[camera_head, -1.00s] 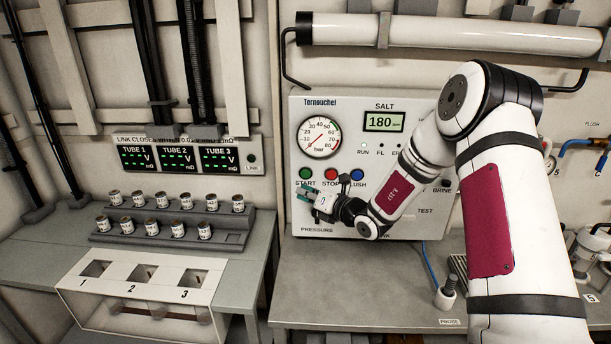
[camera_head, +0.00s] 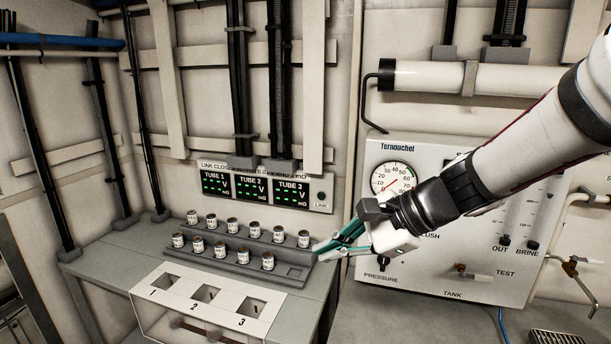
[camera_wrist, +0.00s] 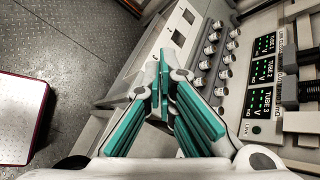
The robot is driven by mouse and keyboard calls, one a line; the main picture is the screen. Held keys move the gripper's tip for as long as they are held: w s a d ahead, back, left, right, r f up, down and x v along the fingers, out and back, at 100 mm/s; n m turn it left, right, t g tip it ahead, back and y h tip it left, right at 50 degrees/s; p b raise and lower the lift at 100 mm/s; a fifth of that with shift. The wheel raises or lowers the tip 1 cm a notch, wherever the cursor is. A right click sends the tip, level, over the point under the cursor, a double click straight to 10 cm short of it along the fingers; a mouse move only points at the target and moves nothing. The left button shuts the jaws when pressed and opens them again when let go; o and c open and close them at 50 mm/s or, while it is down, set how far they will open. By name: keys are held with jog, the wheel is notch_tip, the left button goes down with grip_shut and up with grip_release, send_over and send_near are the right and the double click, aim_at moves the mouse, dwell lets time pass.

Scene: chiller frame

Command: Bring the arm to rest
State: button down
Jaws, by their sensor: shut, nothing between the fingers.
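My arm reaches in from the right in the head view, in front of the instrument panel (camera_head: 465,270). My gripper (camera_head: 322,249) is at its end, with green finger pads, pointing left. It is shut and empty, and in the picture its tips overlap the right end of the can rack (camera_head: 222,258). I cannot tell whether they touch it. In the wrist view my gripper (camera_wrist: 165,62) shows its two fingers converging, with nothing between them.
Several small cans (camera_head: 219,249) stand in two rows on the rack; its front right slot (camera_head: 297,271) is empty. A white box (camera_head: 180,293) with three numbered openings stands in front. Tube displays (camera_head: 253,189) hang behind. The grey floor (camera_wrist: 70,40) shows in the wrist view.

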jog(key=s+d+r+n+t+h, duration=0.1)
jog(key=s+d+n+h, duration=0.3)
jog(key=s, duration=0.5)
jog(key=s+d+r+n+h, duration=0.2)
jog(key=s+d+n+h, duration=0.3)
jog(key=s+d+n, duration=0.4)
jog(key=shift+s+d+n+t, duration=0.3)
jog(key=shift+s+d+t, duration=0.15)
jog(key=shift+d, duration=0.25)
